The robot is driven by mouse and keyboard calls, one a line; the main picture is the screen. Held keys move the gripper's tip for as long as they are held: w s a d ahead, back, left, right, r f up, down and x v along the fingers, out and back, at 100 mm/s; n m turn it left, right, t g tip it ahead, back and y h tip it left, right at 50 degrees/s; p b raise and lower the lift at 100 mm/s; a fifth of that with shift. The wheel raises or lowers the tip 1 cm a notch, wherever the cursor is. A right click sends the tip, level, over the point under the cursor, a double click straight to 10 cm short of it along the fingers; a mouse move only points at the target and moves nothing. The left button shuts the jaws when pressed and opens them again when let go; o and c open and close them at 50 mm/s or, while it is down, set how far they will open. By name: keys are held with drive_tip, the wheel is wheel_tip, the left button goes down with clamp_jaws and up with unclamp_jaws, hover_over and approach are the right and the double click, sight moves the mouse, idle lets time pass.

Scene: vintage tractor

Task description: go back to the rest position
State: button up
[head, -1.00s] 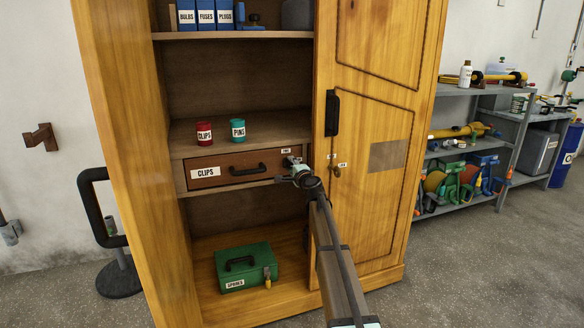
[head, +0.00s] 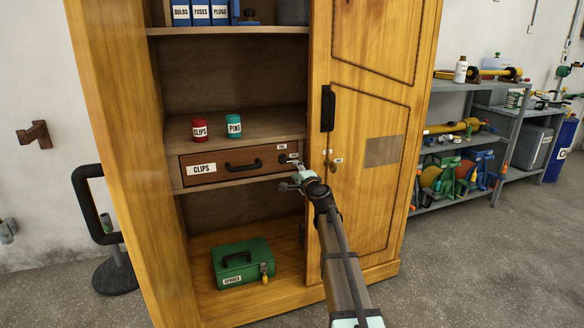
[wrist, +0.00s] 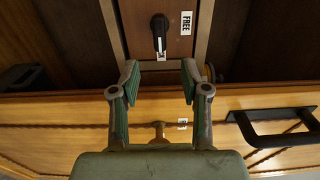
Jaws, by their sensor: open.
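My gripper (head: 288,184) is open and empty in front of the cabinet, near the right end of the drawer marked CLIPS (head: 216,173). In the wrist view, its two green-padded fingers (wrist: 160,78) stand apart with nothing between them. Beyond the fingertips is a black turning knob (wrist: 158,32) on the drawer's front, beside a label reading FREE (wrist: 186,22). The fingers look clear of the knob. The drawer looks shut, and my arm reaches in from the lower right in the head view.
The right cabinet door (head: 366,200) with its black handle (head: 328,108) is close to my arm. Red (head: 199,129) and teal (head: 234,126) tins stand above the drawer. A green box (head: 243,262) sits below. Open floor (head: 460,270) lies to the right.

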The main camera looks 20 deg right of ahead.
drive_tip(key=shift+s+d, duration=0.1)
drive_tip(key=shift+s, duration=1.15)
